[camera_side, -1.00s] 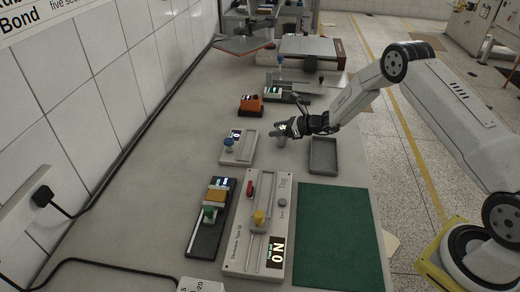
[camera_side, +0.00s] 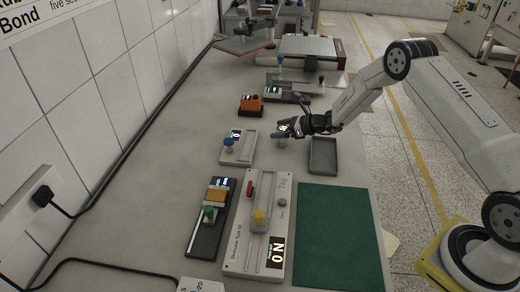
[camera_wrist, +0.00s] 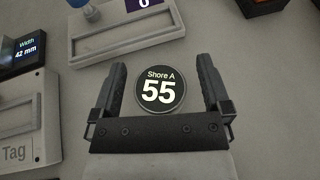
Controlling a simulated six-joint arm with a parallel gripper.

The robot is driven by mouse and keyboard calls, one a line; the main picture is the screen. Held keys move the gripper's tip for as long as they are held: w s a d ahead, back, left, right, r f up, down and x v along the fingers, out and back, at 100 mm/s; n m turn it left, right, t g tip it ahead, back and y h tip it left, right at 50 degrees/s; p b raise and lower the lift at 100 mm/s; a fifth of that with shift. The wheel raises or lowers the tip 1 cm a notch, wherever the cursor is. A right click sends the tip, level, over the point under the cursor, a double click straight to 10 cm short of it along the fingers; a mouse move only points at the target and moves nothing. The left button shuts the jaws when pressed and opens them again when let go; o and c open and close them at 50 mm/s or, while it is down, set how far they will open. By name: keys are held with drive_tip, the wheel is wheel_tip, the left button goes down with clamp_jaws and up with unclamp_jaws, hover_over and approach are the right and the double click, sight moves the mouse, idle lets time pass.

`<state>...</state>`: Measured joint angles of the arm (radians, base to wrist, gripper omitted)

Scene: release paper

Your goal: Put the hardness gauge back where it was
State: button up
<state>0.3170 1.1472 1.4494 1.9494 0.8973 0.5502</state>
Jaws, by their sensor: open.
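The hardness gauge is a round dark dial reading "Shore A 55" in the wrist view (camera_wrist: 160,91). My gripper (camera_wrist: 161,66) is open, with one black finger on each side of the dial and a visible gap on both sides. In the side view my gripper (camera_side: 287,128) is low over the bench, and the gauge (camera_side: 281,138) shows partly beneath it, standing on or just above the grey surface. The gripper hides much of it, so contact with the bench is hard to tell.
A grey shallow tray (camera_side: 323,156) lies right of the gripper. A pale fixture with a blue knob (camera_side: 229,142) stands to the left, an orange block (camera_side: 251,103) behind. A green mat (camera_side: 335,235) and a "Tag" device (camera_side: 238,255) are in front.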

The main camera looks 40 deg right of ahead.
drive_tip(key=v, duration=1.1)
idle(0.4)
drive_tip(key=s+a+r+n+g, duration=0.3)
drive_tip(key=s+a+n+g, duration=0.5)
drive_tip(key=s+a+n, duration=0.35)
drive_tip(key=s+r+n+h, duration=0.4)
drive_tip(key=s+n+h, duration=0.3)
drive_tip(key=s+n, duration=0.6)
drive_tip(key=n, duration=0.4)
drive_tip(key=shift+a+r+n+g, duration=0.15)
drive_tip(key=shift+a+n+g, duration=0.15)
drive_tip(key=shift+a+n, duration=0.05)
